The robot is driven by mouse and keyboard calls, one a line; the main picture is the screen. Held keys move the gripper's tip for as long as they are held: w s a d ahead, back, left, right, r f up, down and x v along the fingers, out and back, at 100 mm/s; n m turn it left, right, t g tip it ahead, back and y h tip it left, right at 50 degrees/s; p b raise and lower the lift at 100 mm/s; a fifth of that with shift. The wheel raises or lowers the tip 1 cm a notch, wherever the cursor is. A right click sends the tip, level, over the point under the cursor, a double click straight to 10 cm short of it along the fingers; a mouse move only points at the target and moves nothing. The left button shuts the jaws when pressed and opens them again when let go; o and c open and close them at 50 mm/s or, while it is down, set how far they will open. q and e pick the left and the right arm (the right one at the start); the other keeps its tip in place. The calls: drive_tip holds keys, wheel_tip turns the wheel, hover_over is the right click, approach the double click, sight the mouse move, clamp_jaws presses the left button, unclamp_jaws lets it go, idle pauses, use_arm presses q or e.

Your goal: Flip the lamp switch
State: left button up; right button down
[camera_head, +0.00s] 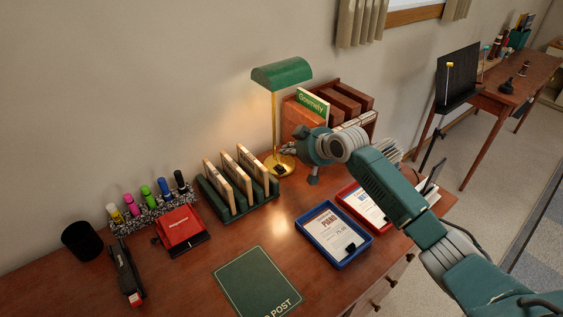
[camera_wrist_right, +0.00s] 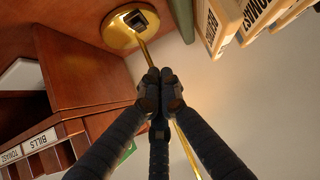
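The desk lamp has a green shade (camera_head: 282,73), a thin brass pole (camera_head: 274,115) and a round brass base on the desk. A glow shows on the wall around it. A small black switch (camera_head: 279,169) sits on the base; it also shows in the right wrist view (camera_wrist_right: 138,19) at the top. My right gripper (camera_head: 288,150) is beside the pole, a little above the base. In the right wrist view its fingertips (camera_wrist_right: 160,88) are together with nothing visible between them, and the pole passes behind them. The switch's position is too small to tell. My left gripper is out of view.
A wooden organizer (camera_head: 352,97) stands right of the lamp, close to my right gripper. A green rack (camera_head: 240,205) with upright boxes stands to the left. Blue (camera_head: 339,256) and red (camera_head: 349,197) trays lie in front. Some desk is bare around the green mat (camera_head: 250,280).

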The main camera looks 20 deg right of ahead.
hover_over(276, 165)
drive_tip(key=s, duration=0.2)
drive_tip(key=f, duration=0.3)
drive_tip(key=shift+w+d+f, duration=0.15)
drive_tip(key=shift+w, duration=0.05)
drive_tip(key=shift+s+d+f+p, duration=0.15)
drive_tip(key=shift+s+f, duration=0.15)
drive_tip(key=shift+f, duration=0.3)
drive_tip(key=shift+s+d+f+p, duration=0.15)
drive_tip(key=shift+s+f, duration=0.1)
drive_tip(key=shift+f, duration=0.35)
drive_tip(key=shift+s+f, duration=0.3)
drive_tip(key=shift+f, duration=0.3)
drive_tip(key=shift+s+d+f+t+b, duration=0.1)
drive_tip(key=shift+s+f+t+b, duration=0.1)
drive_tip(key=shift+f+b, duration=0.35)
drive_tip(key=shift+s+d+f+t+b, duration=0.1)
drive_tip(key=shift+f+t+b, duration=0.15)
drive_tip(key=shift+b, duration=0.45)
drive_tip(key=shift+s+y, duration=0.1)
drive_tip(key=shift+y, duration=0.2)
drive_tip(key=shift+r, duration=0.25)
